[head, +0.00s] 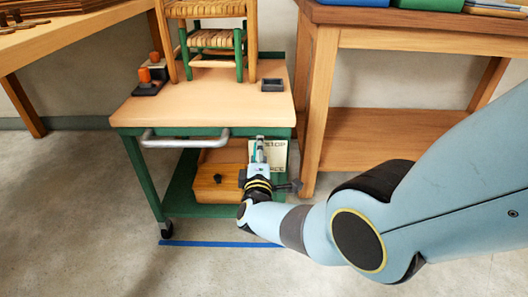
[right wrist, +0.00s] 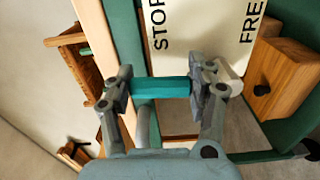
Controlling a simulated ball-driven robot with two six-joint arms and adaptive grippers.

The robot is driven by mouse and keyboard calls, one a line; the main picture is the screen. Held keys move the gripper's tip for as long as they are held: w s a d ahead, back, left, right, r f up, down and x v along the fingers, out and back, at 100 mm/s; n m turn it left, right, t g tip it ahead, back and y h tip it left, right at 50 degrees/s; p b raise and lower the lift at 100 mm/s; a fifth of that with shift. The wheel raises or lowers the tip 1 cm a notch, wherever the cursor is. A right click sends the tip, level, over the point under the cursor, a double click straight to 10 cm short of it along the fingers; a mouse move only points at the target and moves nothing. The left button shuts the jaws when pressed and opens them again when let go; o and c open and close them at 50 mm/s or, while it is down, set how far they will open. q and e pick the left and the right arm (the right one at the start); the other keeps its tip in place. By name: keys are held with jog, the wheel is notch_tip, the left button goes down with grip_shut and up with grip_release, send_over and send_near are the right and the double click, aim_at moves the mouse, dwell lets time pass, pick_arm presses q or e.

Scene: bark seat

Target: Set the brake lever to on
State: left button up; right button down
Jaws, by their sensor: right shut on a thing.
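The brake lever has a teal grip (right wrist: 160,88), seen in the right wrist view. My right gripper (right wrist: 161,87) is shut on this grip, one finger at each end. Behind it is a pale label plate (right wrist: 205,25) with STOP on its left part and FREE on its right. In the head view the plate (head: 279,153) is upright on the green trolley's right side, with STOP at its top. My right gripper (head: 259,150) is in front of the plate's left edge there and hides much of the lever. The lever's exact setting is hard to tell. My left gripper is not in view.
The trolley's wooden top (head: 215,98) holds a small woven-seat chair (head: 213,40) and a dark tray (head: 272,85). A metal handle (head: 185,140) juts from its front. A wooden box (head: 217,188) sits on the lower shelf. A workbench (head: 400,40) stands close on the right.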

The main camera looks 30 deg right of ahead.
jog(key=shift+w+a+n, duration=0.15)
jog(key=shift+a+n, duration=0.1)
jog(key=shift+n, duration=0.15)
jog(key=c, duration=0.7)
grip_release()
jog(key=shift+a, duration=0.1)
jog(key=shift+v, duration=3.7)
